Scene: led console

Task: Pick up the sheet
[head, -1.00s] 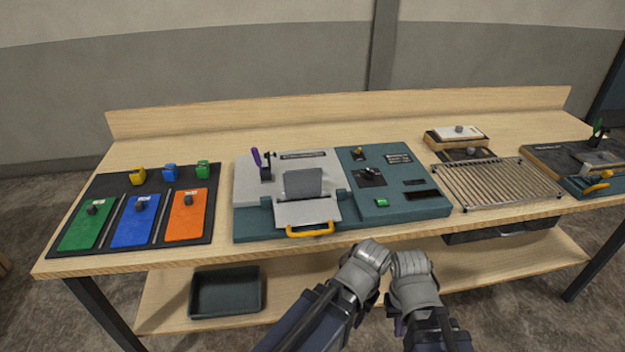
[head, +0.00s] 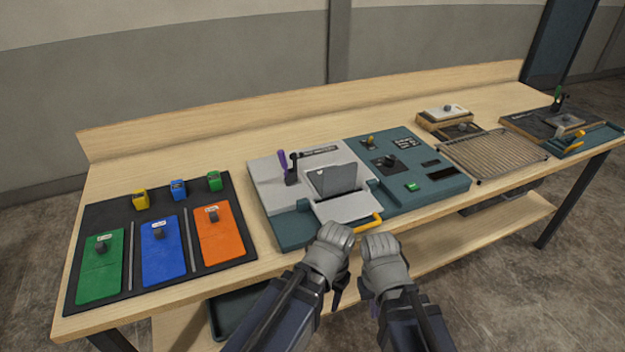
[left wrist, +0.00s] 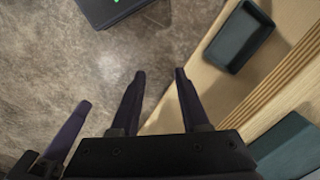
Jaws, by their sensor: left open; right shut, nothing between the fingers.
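Several flat pieces could be the sheet. A green sheet (head: 101,270), a blue sheet (head: 162,250) and an orange sheet (head: 219,233), each with a dark knob, lie on a black mat at the table's left. A grey plate (head: 337,181) stands tilted in the console (head: 290,221). My left gripper (head: 337,290) is below and in front of the console's front edge; in the left wrist view its fingers (left wrist: 158,72) are apart and empty over the floor. My right gripper (head: 372,306) is beside it, shut and empty, its fingers mostly hidden by the arm.
Yellow (head: 140,199), blue and green blocks stand behind the sheets. A wire rack (head: 492,157) and a box with a white top (head: 444,113) are to the right. A dark bin (left wrist: 238,37) stands on the lower shelf. The table's back strip is clear.

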